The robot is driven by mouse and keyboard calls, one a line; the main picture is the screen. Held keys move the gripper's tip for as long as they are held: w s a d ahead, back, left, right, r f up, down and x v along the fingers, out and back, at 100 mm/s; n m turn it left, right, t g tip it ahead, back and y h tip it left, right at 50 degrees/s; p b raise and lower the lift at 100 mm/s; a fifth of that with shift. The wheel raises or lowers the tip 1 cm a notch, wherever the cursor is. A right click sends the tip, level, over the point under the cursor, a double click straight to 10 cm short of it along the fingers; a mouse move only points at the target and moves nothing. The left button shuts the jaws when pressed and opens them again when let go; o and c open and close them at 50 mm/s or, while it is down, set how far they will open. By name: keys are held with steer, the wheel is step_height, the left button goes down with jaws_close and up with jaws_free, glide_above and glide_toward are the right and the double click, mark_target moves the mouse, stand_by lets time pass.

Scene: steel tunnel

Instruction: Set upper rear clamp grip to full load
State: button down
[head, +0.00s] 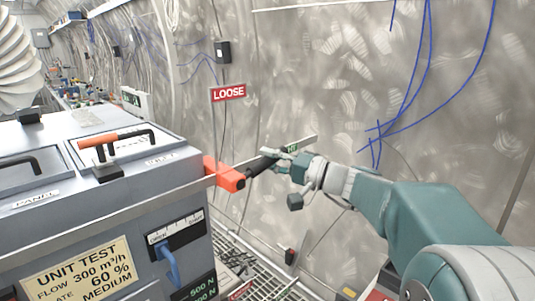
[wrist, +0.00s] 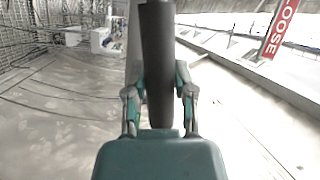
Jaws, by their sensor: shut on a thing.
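An orange-red clamp (head: 224,175) sticks out from the right side of the grey cabinet, with a black bar-shaped grip (head: 261,163) pointing up and right from it. My gripper (head: 277,156) is at the outer end of this grip, reaching in from the right. In the wrist view the dark grip (wrist: 158,50) runs between the two fingers of my gripper (wrist: 159,92), which are shut on it. The clamp's orange part is not visible there. A red LOOSE sign (head: 228,93) is on the wall above; it also shows in the wrist view (wrist: 282,28).
The grey cabinet (head: 110,220) fills the lower left, with another orange and black clamp (head: 115,140) on top. A blue lever (head: 168,265) is on its front. Blue cables (head: 425,80) hang on the right wall.

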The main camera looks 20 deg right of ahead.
steer(key=shift+w+d+f+m+t, duration=0.1)
steer(key=shift+f+m+t, duration=0.5)
steer(key=shift+f+m, duration=0.7)
steer(key=shift+c, duration=2.2)
jaws_free()
steer(key=shift+r, duration=0.1)
steer(key=v, duration=1.2)
